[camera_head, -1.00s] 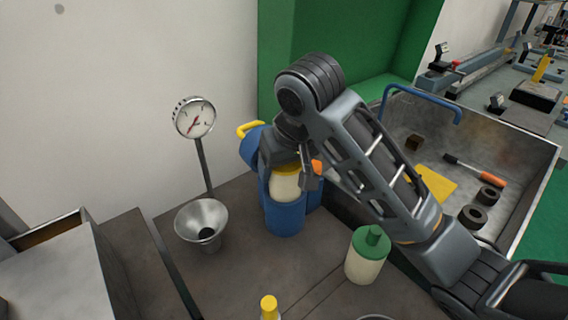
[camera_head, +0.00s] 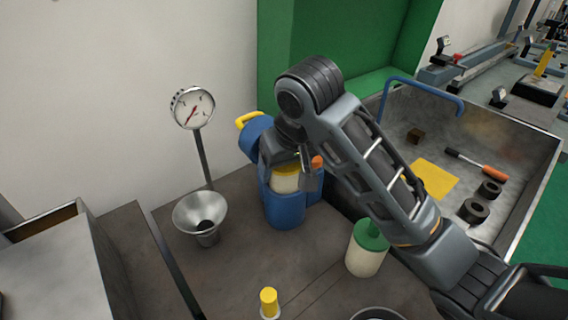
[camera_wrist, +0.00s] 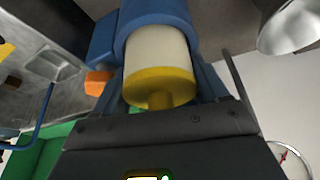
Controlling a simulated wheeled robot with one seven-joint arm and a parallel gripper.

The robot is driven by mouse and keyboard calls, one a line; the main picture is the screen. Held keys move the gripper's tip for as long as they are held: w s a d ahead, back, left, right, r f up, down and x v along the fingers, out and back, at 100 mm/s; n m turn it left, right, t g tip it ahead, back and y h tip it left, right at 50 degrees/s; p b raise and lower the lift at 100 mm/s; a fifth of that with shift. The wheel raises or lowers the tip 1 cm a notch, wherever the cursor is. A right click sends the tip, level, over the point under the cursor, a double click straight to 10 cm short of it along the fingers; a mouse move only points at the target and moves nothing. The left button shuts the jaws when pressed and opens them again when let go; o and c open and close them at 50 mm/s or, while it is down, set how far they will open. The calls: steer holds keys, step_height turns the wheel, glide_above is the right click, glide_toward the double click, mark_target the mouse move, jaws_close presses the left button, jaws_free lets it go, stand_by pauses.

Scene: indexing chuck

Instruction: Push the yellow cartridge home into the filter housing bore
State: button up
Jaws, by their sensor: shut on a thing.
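The yellow cartridge (camera_head: 286,182) has a cream body and a yellow cap. It stands partly inside the bore of the blue filter housing (camera_head: 287,213), with a band of cream body showing above the rim. In the wrist view the cartridge's yellow cap and knob (camera_wrist: 160,86) face me, and its cream body runs into the blue housing (camera_wrist: 150,28). My gripper (camera_head: 290,160) is at the cap from above, shut on the cartridge's yellow top. The fingertips are mostly hidden. The housing's blue lid (camera_head: 254,139) with a yellow handle stands open behind.
A gauge (camera_head: 192,108) on a post and a metal funnel (camera_head: 201,213) stand left of the housing. A green-capped cartridge (camera_head: 366,252) stands front right, below my arm. A yellow-topped object (camera_head: 269,303) is at the front. A metal tray (camera_head: 440,140) holds loose parts at right.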

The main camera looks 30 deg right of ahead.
mark_target(290, 166)
steer(key=o, duration=1.2)
steer(key=shift+d, duration=0.1)
steer(key=p+v, duration=0.4)
steer(key=v, duration=0.2)
steer(key=shift+r, duration=0.3)
steer(key=shift+s+r+p, duration=0.35)
steer(key=shift+r+p, duration=0.15)
steer(key=shift+p, duration=0.15)
